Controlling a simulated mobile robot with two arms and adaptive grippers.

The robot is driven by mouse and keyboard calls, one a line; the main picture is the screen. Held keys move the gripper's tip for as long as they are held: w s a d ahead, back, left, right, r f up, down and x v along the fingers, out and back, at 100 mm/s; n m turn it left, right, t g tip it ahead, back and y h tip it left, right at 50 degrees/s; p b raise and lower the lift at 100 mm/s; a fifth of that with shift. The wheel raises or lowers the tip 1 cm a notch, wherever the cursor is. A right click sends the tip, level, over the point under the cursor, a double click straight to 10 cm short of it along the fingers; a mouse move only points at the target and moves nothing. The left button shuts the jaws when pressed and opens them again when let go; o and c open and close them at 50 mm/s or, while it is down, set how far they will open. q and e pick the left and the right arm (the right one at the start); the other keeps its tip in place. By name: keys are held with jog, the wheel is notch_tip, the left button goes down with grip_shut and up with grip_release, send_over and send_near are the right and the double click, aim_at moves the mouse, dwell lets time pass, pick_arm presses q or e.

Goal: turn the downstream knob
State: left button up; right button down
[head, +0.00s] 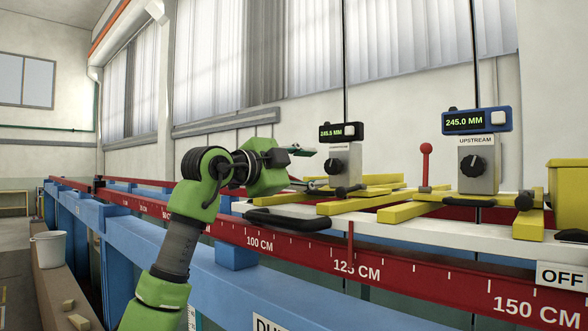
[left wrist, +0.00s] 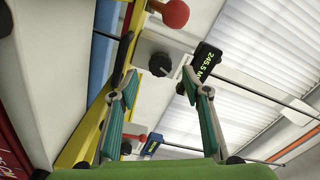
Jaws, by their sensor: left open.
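My left gripper (head: 306,168) is open, just left of this box in the head view. In the left wrist view, a black knob (left wrist: 160,64) on a grey box lies beyond and between the open fingertips (left wrist: 159,82), with no contact visible. The upstream knob (head: 473,166) is on a second grey box labelled UPSTREAM, farther right, under a blue-framed display (head: 477,121). My right gripper is not in view.
A red-balled lever (head: 426,149) stands between the two boxes. Yellow bars (head: 362,203) and a black handle (head: 286,219) lie on the white carriage. A red scale rail (head: 420,278) runs in front. A yellow bin (head: 568,195) is at far right.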

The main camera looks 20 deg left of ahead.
pick_arm(q)
jog(key=v, duration=0.6)
jog(key=shift+s, duration=0.1)
jog(key=shift+f, duration=0.15)
